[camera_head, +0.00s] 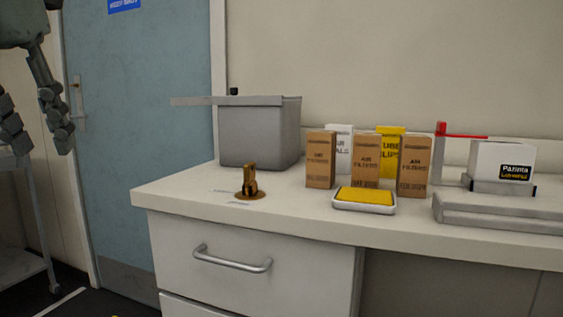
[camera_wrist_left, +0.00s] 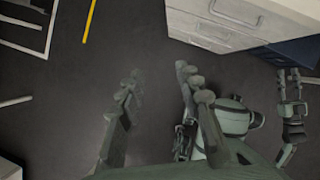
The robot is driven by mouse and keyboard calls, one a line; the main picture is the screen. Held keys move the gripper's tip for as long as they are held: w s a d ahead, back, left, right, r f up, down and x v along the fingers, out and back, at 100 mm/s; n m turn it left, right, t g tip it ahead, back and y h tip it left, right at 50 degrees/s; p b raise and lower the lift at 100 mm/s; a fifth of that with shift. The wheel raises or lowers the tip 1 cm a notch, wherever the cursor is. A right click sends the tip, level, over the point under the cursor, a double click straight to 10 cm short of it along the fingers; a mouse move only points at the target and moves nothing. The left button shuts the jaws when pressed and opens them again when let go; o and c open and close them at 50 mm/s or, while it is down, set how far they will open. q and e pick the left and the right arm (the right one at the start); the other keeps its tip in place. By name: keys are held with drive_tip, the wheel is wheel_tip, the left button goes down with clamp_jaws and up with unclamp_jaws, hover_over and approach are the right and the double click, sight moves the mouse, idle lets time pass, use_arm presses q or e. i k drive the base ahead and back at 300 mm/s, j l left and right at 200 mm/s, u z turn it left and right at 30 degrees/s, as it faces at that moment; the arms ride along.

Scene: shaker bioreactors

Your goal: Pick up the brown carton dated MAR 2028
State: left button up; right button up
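Three brown air-filter cartons stand upright on the white counter: a left one (camera_head: 320,160), a middle one (camera_head: 366,158) and a right one (camera_head: 414,168). Each has small dark print near its bottom, too small for me to read the date surely. The yellow pad's tray stands in front of the middle carton and hides its foot. My left gripper (camera_head: 38,135) hangs at the far left, well away from the cartons, empty. In the left wrist view its two fingers (camera_wrist_left: 160,88) are apart above the floor. What seems to be my right gripper (camera_wrist_left: 289,82) shows small there.
A white carton (camera_head: 339,148) and a yellow carton (camera_head: 391,145) stand behind the brown ones. A grey bin (camera_head: 260,135) with a lid is left, a brass piece (camera_head: 249,182) in front of it. A scale-like device (camera_head: 500,208) bearing a white box (camera_head: 500,160) is right.

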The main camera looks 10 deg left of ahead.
sight(367, 148)
drive_tip(key=i+l+z, duration=0.25)
drive_tip(key=z, duration=0.2)
drive_tip(key=i+l+z, duration=0.3)
drive_tip(key=z, duration=0.2)
drive_tip(key=i, duration=0.2)
